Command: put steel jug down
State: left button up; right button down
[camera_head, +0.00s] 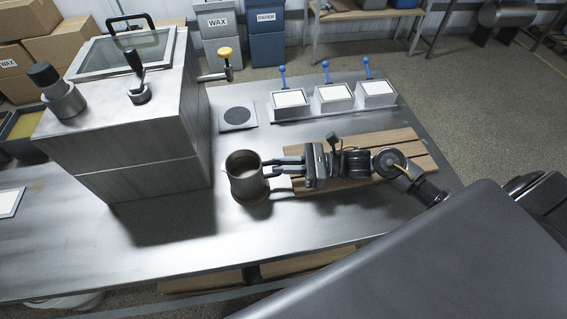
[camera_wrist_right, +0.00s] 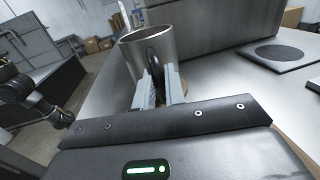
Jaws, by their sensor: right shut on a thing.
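The steel jug (camera_head: 245,178) stands upright at the middle of the metal table, with a brown round base or coaster (camera_head: 252,197) showing under it. My right gripper (camera_head: 272,168) reaches in from the right and is shut on the jug's handle. In the right wrist view the jug (camera_wrist_right: 177,46) is upright ahead of the fingers, and the gripper (camera_wrist_right: 158,85) closes around its dark handle. I cannot tell whether the jug touches the surface below. My left gripper is not in view.
A big metal wax machine (camera_head: 135,130) with a yellow-knobbed tap (camera_head: 225,55) stands left of the jug. A dark round plate (camera_head: 238,116) lies behind it. Several blue-handled trays (camera_head: 333,95) line the back edge. A slatted wooden board (camera_head: 400,150) lies under my right arm. The front table area (camera_head: 200,245) is clear.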

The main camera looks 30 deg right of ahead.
jog(key=shift+f, duration=0.15)
jog(key=shift+f, duration=0.15)
jog(key=c, duration=1.5)
grip_release()
jog(key=shift+o, duration=0.2)
jog(key=b+v, duration=0.5)
jog(key=v, duration=0.5)
jog(key=shift+s+d, duration=0.15)
jog(key=shift+d, duration=0.15)
jog(key=shift+s+d, duration=0.25)
jog(key=shift+d, duration=0.35)
